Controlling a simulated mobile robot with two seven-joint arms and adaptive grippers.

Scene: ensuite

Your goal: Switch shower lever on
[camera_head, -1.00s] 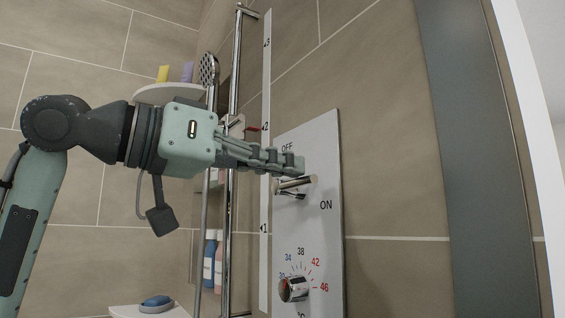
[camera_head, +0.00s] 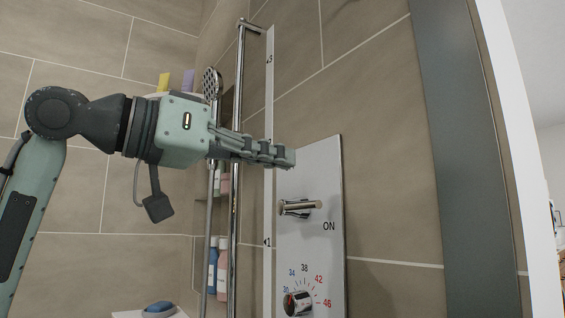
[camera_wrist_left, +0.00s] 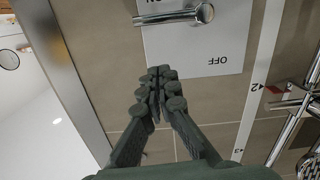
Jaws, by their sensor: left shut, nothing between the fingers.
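The shower lever (camera_head: 303,207) is a chrome bar on a white control panel (camera_head: 312,180). It points right, nearly level, just above the ON label. In the left wrist view the lever (camera_wrist_left: 168,17) lies across the top, with the panel (camera_wrist_left: 195,50) and its upside-down OFF label showing. My left gripper (camera_head: 288,157) is shut and empty. It is above the lever, apart from it, and hides the OFF label in the head view. In the left wrist view its fingertips (camera_wrist_left: 161,76) are together near the panel's edge. My right gripper is not in view.
A temperature knob (camera_head: 298,303) sits lower on the panel. Left of the panel are a vertical chrome rail (camera_head: 233,240) and a shower head (camera_head: 211,84). Bottles (camera_head: 222,268) stand in a niche. A grey vertical strip (camera_head: 465,150) is at right.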

